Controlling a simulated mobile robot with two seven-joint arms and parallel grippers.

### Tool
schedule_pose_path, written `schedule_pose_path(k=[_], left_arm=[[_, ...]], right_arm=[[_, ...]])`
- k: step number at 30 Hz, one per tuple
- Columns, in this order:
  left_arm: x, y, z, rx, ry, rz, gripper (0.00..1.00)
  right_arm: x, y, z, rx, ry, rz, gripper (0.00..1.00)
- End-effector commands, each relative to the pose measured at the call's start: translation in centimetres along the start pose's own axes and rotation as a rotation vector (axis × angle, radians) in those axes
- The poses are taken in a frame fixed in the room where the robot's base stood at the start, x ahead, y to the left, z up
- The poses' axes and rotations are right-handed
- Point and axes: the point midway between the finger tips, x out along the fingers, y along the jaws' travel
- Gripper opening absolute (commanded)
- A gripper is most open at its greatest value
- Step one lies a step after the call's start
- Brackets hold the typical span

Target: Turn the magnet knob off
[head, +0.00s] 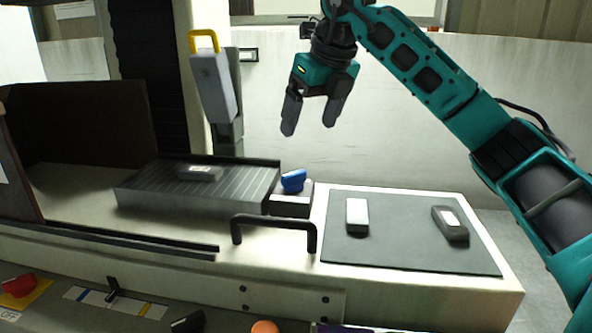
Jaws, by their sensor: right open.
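My left gripper is not in view.
A black handle (274,222) stands in front of the chuck. A grey mat (400,254) at right carries a white block (357,215) and a dark block (450,225). A red knob (19,285) is at lower left. A grey head with yellow loop (213,88) hangs left of my gripper.

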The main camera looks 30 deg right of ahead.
Motion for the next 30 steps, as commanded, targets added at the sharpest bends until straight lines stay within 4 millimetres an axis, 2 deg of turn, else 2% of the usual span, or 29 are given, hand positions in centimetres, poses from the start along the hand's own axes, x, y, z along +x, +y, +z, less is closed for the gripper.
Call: schedule_pose_path(k=[5,12,18,24,30], left_arm=[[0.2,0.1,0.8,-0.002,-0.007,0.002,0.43],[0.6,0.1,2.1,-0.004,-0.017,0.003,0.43],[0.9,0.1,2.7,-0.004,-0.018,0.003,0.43],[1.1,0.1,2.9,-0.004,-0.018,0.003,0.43],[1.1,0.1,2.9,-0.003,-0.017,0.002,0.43]], right_arm=[[1.8,-0.3,-0.1,0.006,0.005,-0.010,0.85],[6.9,-0.2,-0.2,0.004,0.006,-0.008,0.85],[10.4,-0.2,-0.1,0.004,0.003,-0.007,0.85],[12.3,-0.2,-0.1,0.004,0.001,-0.007,0.85],[12.7,-0.2,0.0,0.002,0.000,-0.007,0.85]])
